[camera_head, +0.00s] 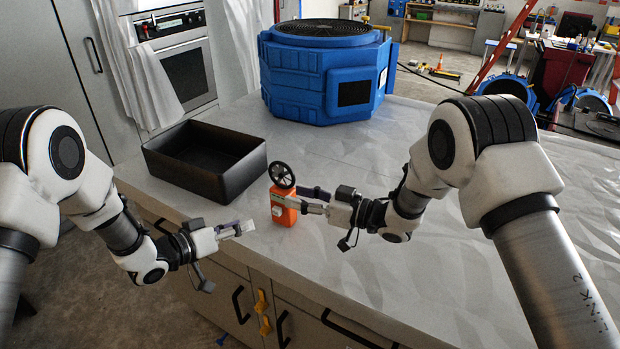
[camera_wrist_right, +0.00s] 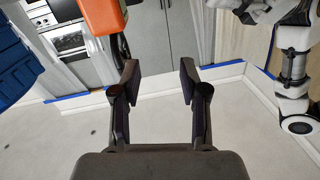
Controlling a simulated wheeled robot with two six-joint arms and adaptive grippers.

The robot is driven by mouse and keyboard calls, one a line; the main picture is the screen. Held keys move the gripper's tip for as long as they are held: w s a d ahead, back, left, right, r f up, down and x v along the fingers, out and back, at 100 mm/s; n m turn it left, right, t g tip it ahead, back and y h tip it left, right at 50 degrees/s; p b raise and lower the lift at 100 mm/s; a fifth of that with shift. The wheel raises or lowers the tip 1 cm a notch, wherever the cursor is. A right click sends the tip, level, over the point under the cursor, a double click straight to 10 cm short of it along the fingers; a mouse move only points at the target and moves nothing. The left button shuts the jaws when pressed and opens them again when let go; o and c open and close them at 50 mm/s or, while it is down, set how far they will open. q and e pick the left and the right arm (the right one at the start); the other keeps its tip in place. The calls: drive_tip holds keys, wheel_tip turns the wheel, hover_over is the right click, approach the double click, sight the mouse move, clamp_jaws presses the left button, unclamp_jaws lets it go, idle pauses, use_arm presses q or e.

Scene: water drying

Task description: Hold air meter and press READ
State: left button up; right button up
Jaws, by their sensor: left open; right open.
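The air meter is an orange box (camera_head: 285,215) with a black round fan wheel (camera_head: 282,175) on top. It stands upright on the light counter near its front edge. My right gripper (camera_head: 304,198) is open beside the meter, with one finger passing in front of it in the head view. In the right wrist view the orange body (camera_wrist_right: 91,16) is at the top left, outside the open, empty fingers (camera_wrist_right: 158,80). My left gripper (camera_head: 248,229) is open and empty, left of and slightly nearer than the meter. The READ button cannot be made out.
A black open bin (camera_head: 205,180) stands on the counter (camera_head: 390,160) behind and left of the meter. A large blue fan unit (camera_head: 325,75) stands at the back. The counter to the right is clear. Drawers with handles (camera_head: 330,322) lie below the front edge.

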drive_tip(key=t, duration=0.2)
approach(269, 163)
drive_tip(key=shift+h, duration=0.4)
drive_tip(key=x, duration=0.7)
drive_tip(key=shift+w, duration=0.25)
drive_tip(key=shift+d, duration=0.1)
clamp_jaws()
use_arm(q)
clamp_jaws()
drive_tip(key=shift+f, duration=0.1)
